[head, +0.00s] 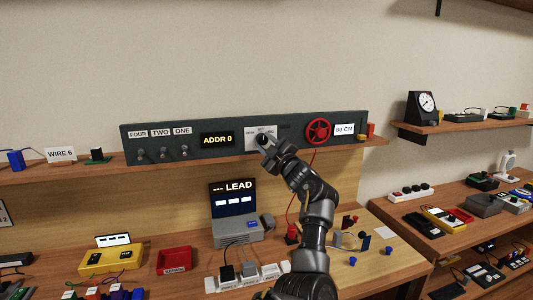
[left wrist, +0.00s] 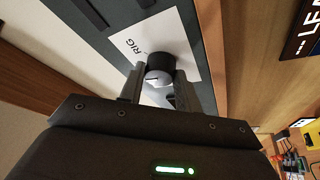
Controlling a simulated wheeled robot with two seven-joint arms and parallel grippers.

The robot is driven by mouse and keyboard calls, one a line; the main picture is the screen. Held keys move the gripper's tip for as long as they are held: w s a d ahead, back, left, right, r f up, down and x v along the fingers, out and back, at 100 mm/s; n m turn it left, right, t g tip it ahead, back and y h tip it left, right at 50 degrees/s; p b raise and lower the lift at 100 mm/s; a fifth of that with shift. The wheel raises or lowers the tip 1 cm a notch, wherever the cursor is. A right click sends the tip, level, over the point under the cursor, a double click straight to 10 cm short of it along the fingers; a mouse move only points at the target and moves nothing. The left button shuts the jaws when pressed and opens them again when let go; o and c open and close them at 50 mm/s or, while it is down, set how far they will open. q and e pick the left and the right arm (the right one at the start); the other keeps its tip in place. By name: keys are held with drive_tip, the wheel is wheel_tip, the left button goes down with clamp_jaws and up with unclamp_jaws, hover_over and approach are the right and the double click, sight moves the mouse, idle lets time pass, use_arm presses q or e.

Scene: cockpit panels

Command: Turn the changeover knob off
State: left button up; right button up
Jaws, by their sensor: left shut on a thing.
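The changeover knob is a dark round knob with a pale face and a pointer line (left wrist: 158,78), on a white label plate (left wrist: 178,40) with the letters "RIG" in view. In the head view the white plate (head: 252,133) is on the long dark panel, and my left gripper (head: 264,140) covers most of the knob. In the left wrist view the gripper's two fingers (left wrist: 155,88) stand on either side of the knob and are shut on it. The label text in the head view is too small to read surely. My right gripper is not in view.
The dark panel (head: 225,155) also carries several toggle switches (head: 163,154), an "ADDR 0" display (head: 217,139), a red handwheel (head: 318,131) and an "83 CM" display (head: 345,129). Below are a "LEAD" screen device (head: 236,232) and a red tray (head: 174,260) on the workbench.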

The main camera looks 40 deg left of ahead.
use_arm(q)
drive_tip(key=shift+r+n+b, duration=0.1)
drive_tip(key=shift+n+b, duration=0.25)
drive_tip(key=shift+n, duration=0.15)
drive_tip(key=shift+g, duration=0.3)
drive_tip(key=o, duration=1)
drive_tip(key=shift+a, duration=0.15)
